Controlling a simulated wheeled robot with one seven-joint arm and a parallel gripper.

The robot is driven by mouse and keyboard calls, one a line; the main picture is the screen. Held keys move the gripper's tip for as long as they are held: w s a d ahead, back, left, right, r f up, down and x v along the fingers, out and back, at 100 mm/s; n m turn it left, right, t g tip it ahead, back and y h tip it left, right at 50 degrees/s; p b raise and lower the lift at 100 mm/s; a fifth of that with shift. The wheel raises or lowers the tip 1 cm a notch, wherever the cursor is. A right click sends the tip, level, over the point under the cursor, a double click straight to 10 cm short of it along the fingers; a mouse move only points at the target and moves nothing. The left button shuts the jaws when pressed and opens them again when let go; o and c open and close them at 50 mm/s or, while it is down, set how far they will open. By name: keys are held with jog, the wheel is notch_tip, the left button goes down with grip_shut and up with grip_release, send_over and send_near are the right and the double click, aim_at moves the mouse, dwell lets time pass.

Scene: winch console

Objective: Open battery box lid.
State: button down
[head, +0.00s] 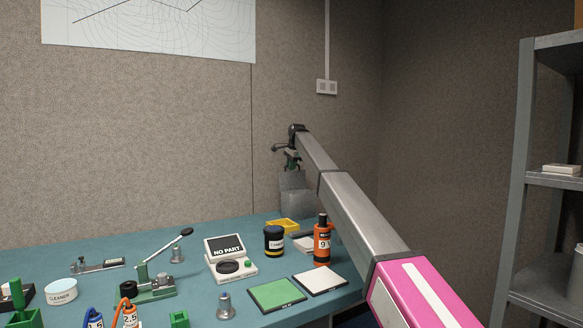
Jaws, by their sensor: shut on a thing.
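My gripper (291,160) is at the back right of the bench, small and partly dark in the head view. It is shut at the top of a grey, tilted panel (293,190), which looks like the battery box lid. The panel stands steeply above the bench's back right corner. The battery box itself cannot be made out clearly; its place is partly hidden behind my arm, a black jar and an orange bottle. The exact contact between fingers and panel is too small to see.
A yellow tray (284,225), black jar (274,240) and orange 9 V bottle (322,243) stand in front of the panel. A NO PART device (229,258), green pad (277,295) and white pad (320,280) lie nearer. A grey shelf (523,170) stands at right.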

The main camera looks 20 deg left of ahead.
jog(key=c, duration=1.2)
grip_release()
jog(key=shift+c, duration=0.2)
jog(key=v, duration=1)
jog(key=shift+r, duration=0.35)
jog(key=shift+s, duration=0.1)
